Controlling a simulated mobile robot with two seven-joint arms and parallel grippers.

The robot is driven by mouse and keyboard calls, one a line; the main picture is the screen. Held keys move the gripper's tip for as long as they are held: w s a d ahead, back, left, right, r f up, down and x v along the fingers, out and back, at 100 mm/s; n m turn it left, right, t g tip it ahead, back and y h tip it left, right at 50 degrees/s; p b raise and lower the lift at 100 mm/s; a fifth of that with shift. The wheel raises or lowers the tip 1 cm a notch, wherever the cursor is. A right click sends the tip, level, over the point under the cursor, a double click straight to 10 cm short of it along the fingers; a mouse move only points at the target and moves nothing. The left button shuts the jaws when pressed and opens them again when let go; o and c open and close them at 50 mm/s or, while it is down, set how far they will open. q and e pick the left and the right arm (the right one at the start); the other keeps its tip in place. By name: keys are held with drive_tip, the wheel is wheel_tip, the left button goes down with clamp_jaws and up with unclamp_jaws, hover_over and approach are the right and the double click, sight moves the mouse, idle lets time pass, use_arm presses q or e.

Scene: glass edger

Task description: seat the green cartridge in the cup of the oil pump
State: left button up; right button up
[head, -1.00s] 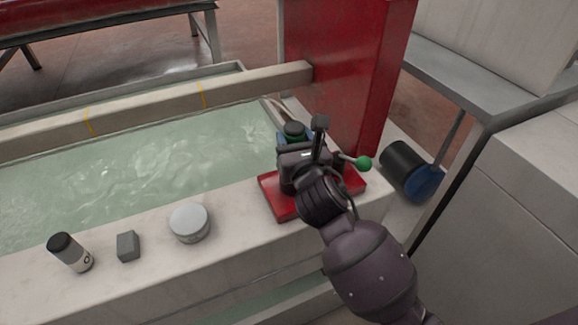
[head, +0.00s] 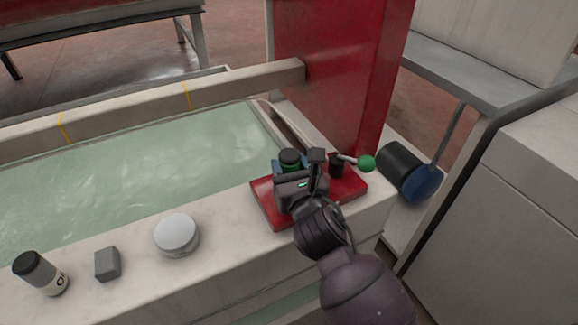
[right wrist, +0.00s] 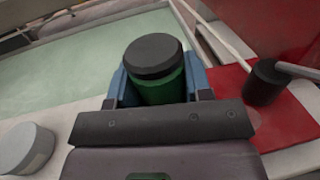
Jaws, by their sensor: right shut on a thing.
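The green cartridge (right wrist: 165,85) has a black cap and stands roughly upright between the blue fingers of my right gripper (right wrist: 160,88) in the right wrist view. In the head view my right gripper (head: 289,165) is shut on the cartridge (head: 289,159), over the left part of the oil pump's red base (head: 267,205). The pump's black post (head: 337,166) and green-knobbed lever (head: 366,163) are to the right of the gripper. The pump's cup is hidden, so I cannot tell whether the cartridge is in it. My left gripper is not in view.
The water tank (head: 130,170) lies behind. A red column (head: 335,70) rises behind the pump. A black-and-blue cylinder (head: 408,172) is at right.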

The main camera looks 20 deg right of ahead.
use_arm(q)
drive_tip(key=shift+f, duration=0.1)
use_arm(e)
drive_tip(key=shift+f, duration=0.15)
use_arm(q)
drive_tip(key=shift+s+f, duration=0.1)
use_arm(e)
drive_tip(key=o, duration=1)
drive_tip(key=shift+s+r, duration=0.1)
drive_tip(key=shift+r, duration=0.1)
drive_tip(key=shift+s, duration=0.35)
use_arm(q)
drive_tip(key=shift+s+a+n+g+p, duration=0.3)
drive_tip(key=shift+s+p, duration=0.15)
drive_tip(key=shift+p, duration=0.45)
use_arm(e)
drive_tip(key=s+a, duration=0.1)
drive_tip(key=s, duration=1)
drive_tip(key=shift+a, duration=0.25)
